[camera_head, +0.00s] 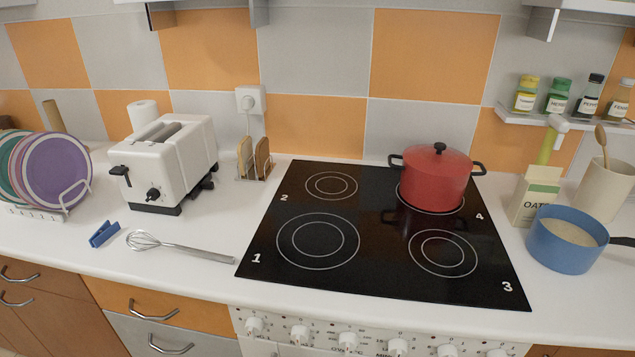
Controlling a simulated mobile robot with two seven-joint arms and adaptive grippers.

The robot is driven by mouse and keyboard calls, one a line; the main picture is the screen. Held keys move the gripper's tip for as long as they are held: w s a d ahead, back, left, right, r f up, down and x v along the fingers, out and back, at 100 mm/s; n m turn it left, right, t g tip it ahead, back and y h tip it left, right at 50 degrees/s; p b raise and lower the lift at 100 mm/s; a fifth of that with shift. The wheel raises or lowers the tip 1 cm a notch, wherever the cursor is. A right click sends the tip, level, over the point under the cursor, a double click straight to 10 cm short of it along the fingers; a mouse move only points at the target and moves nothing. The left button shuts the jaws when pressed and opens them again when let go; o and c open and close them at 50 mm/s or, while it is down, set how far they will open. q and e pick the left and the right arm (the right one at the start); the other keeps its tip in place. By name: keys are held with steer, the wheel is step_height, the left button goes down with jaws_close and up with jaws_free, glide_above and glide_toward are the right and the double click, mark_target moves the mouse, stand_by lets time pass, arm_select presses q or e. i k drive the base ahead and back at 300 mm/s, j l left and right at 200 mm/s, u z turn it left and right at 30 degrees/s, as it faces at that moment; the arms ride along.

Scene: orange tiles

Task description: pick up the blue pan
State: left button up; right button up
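The blue pan (564,243) stands upright on the white counter at the right, just right of the black cooktop. It has pale contents inside. Its dark handle (621,241) points right, toward the picture's edge. Neither of my grippers shows in the head view.
A red lidded pot (435,180) stands on the back right burner of the cooktop (310,262). An oat carton (535,196) stands close behind the blue pan, and a utensil crock (603,190) behind it. A whisk (180,246), a blue clip (104,234) and a toaster (165,163) are left.

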mark_target(554, 235)
steer(key=z, duration=1.25)
